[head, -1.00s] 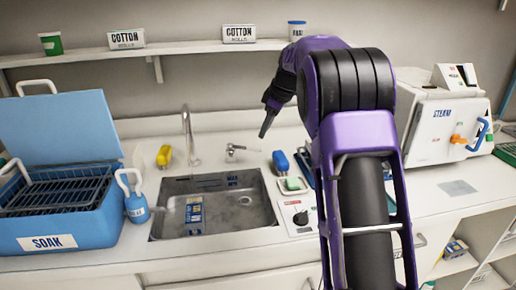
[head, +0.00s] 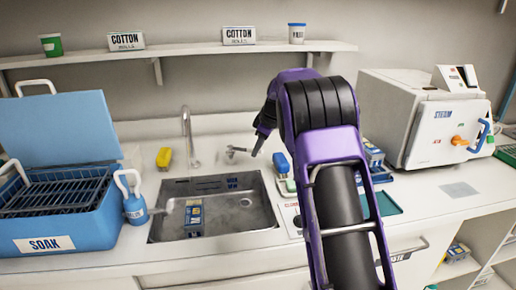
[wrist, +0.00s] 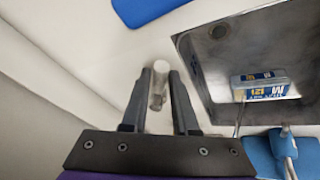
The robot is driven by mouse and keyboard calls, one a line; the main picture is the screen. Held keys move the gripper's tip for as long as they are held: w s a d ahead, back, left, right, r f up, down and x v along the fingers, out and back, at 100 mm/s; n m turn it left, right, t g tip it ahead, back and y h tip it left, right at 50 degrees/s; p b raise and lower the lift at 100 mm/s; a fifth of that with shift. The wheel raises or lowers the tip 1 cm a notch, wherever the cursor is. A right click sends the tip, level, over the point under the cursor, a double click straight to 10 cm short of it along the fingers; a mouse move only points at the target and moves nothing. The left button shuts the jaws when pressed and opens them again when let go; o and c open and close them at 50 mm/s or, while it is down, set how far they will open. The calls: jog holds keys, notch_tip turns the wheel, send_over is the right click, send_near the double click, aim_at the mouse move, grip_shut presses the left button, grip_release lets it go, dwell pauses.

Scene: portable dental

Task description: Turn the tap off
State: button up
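The tap has a tall curved metal spout (head: 187,135) behind the sink and a small metal lever handle (head: 236,150) to its right. My gripper (head: 257,143) points down just right of the handle in the head view. In the wrist view my gripper (wrist: 160,78) is open, with its two dark fingers on either side of the pale metal handle (wrist: 158,85). A gap shows between the fingers; I cannot tell whether either touches the handle. I cannot make out whether water runs from the spout.
The sink (head: 245,215) holds a blue-and-yellow box (head: 194,217). A yellow bottle (head: 164,158) stands left of the spout, and a blue object (head: 281,162) right of the handle. A blue soak tub (head: 70,232) is at left, a steam unit (head: 425,120) at right.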

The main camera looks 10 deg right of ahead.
grip_shut()
dwell(1.1)
